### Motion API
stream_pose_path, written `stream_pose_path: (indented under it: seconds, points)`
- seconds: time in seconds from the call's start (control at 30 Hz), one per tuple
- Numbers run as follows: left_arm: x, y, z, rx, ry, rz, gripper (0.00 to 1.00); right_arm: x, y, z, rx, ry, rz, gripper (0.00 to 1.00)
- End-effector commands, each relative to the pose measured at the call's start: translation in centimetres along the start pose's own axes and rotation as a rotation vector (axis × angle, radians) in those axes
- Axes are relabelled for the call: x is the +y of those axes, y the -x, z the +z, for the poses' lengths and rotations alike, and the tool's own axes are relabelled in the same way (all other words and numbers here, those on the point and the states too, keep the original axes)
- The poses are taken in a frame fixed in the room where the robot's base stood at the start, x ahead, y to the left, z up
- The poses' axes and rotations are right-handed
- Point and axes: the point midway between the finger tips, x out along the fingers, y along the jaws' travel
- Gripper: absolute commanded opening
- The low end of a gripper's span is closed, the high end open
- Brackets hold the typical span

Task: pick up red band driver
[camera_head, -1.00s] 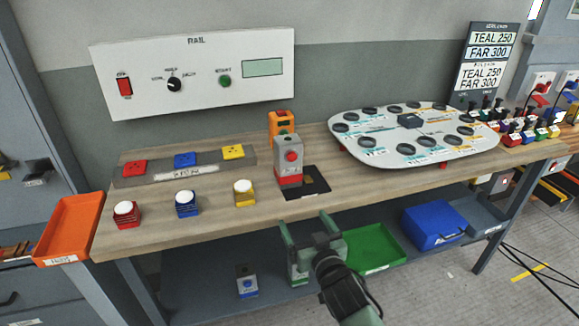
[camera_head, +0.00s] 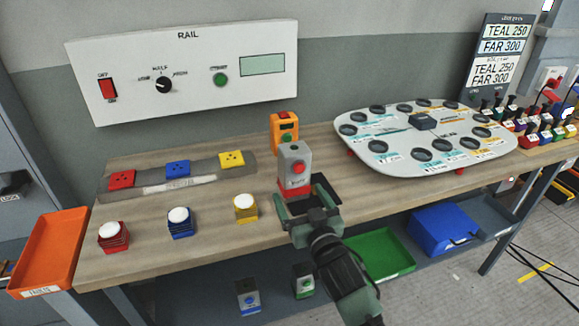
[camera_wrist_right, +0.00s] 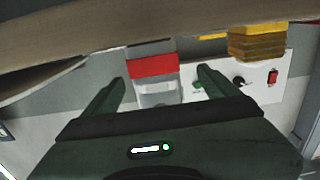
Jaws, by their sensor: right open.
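The red band driver (camera_head: 294,163) is a grey box with a red button on its face and a red band at its base. It stands upright on the bench near its front middle. My right gripper (camera_head: 304,196) is open, just in front of the driver and low, near the bench top. In the right wrist view the picture is upside down, and the driver (camera_wrist_right: 154,78) shows between the two spread fingers (camera_wrist_right: 160,88). The fingers do not visibly hold it. My left gripper is not in view.
An orange device (camera_head: 284,128) stands close behind the driver. A white oval board (camera_head: 400,160) is to the right. Stacked red, blue and yellow pieces (camera_head: 245,208) are to the left. Blue-band (camera_head: 248,298) and green-band (camera_head: 303,283) drivers are on the shelf below.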

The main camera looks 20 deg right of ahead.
Motion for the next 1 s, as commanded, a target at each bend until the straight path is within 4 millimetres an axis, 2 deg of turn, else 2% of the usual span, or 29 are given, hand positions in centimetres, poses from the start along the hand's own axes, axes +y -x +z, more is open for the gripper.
stream_pose_path:
  seconds: [0.17,0.4,0.53,0.67,0.87,0.97,1.0]
  points:
    - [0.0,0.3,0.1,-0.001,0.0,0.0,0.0,0.1,-2.0,-0.1,0.001,0.002,0.0,0.89]
    - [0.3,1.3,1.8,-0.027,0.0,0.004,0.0,0.7,-5.1,-0.3,0.0,0.003,0.001,0.89]
    - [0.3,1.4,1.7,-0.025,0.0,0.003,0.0,0.7,-6.7,-0.1,0.0,0.001,-0.001,0.89]
    - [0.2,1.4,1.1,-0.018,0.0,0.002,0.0,0.7,-7.4,0.0,-0.001,0.001,-0.001,0.89]
    - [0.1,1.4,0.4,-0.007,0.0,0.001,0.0,0.7,-7.5,0.0,-0.001,0.001,-0.001,0.89]
    - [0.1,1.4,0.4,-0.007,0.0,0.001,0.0,0.7,-7.5,0.0,-0.001,0.001,-0.001,0.64]
    - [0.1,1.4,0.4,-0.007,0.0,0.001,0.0,0.7,-7.5,0.0,-0.001,0.001,-0.001,0.53]
